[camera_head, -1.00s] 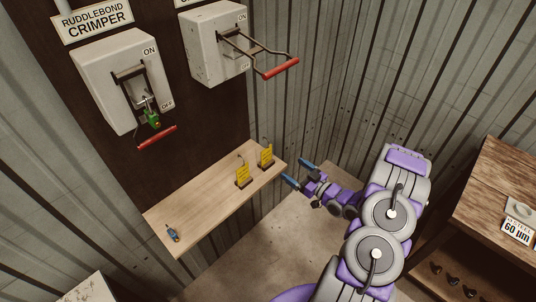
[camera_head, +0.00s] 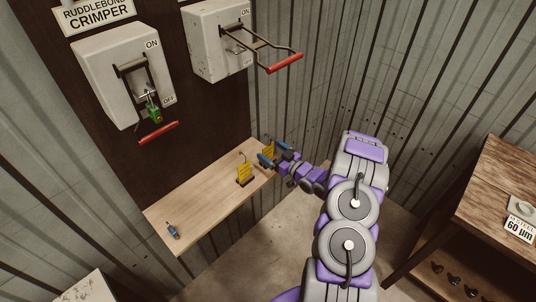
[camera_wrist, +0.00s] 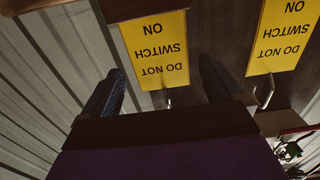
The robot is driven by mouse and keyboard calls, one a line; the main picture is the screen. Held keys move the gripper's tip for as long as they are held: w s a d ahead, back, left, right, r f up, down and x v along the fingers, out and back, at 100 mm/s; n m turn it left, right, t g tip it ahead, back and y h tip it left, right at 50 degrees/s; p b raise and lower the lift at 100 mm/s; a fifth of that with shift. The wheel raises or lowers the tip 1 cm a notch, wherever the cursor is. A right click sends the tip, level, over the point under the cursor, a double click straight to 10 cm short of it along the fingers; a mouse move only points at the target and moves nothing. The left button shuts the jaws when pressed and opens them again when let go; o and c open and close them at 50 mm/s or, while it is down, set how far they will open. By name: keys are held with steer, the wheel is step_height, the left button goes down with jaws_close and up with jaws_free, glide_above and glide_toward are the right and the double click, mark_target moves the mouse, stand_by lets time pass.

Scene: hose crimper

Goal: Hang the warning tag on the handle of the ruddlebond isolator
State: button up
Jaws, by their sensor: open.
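The ruddlebond isolator (camera_head: 110,70) is the left grey box under the RUDDLEBOND CRIMPER sign. Its red-gripped handle (camera_head: 158,132) is down at OFF, with a green padlock (camera_head: 153,114) on the mechanism. Two yellow warning tags stand on the wooden shelf, a left one (camera_head: 244,174) and a right one (camera_head: 268,150). My gripper (camera_head: 273,153) is open at the right tag. In the wrist view, that tag (camera_wrist: 157,52), reading DO NOT SWITCH ON, appears between my two blue fingers (camera_wrist: 160,80), with no clear contact. The other tag (camera_wrist: 283,38) is to the right.
A second isolator (camera_head: 220,45) at right has its red handle (camera_head: 284,63) sticking out at ON, above my gripper. A small blue item (camera_head: 173,231) lies on the shelf's (camera_head: 200,205) near left end. A wooden bench (camera_head: 505,195) stands at right.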

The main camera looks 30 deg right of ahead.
mark_target(268, 149)
steer(key=x, duration=0.3)
steer(key=shift+w+a, duration=0.15)
steer(key=shift+a, duration=0.05)
steer(key=shift+w+b, duration=0.3)
steer(key=c, duration=1)
